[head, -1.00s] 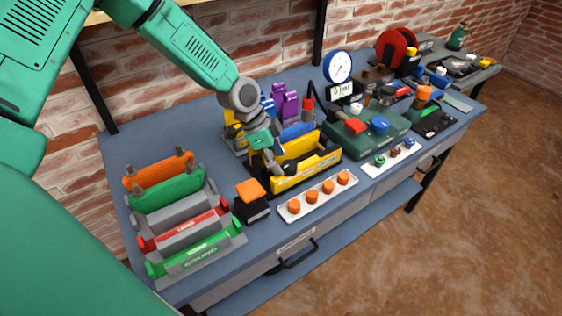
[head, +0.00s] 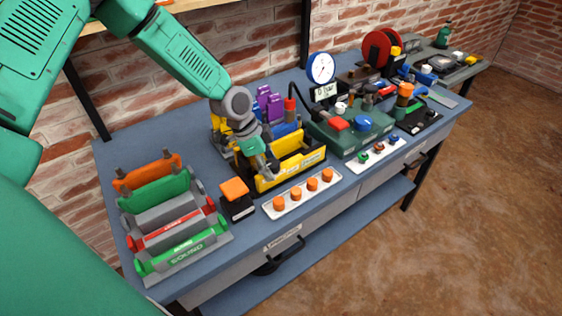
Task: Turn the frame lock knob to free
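My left gripper (head: 268,172) hangs over the front left part of a yellow tray (head: 312,157) with black parts, fingers pointing down. It is too small in the picture to tell whether the fingers are open or shut, or whether they touch the tray. A blue knob (head: 362,124) and a red lever (head: 338,123) sit on a green test unit (head: 350,140) to the right of the gripper. I cannot tell which part is the frame lock knob; no label names it. My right gripper is not in view.
A white strip with several orange knobs (head: 295,193) lies at the bench's front edge. A black block with an orange top (head: 234,188) stands left of it. Rollers in a rack (head: 180,242) fill the left end. A gauge (head: 321,67) stands behind the test unit.

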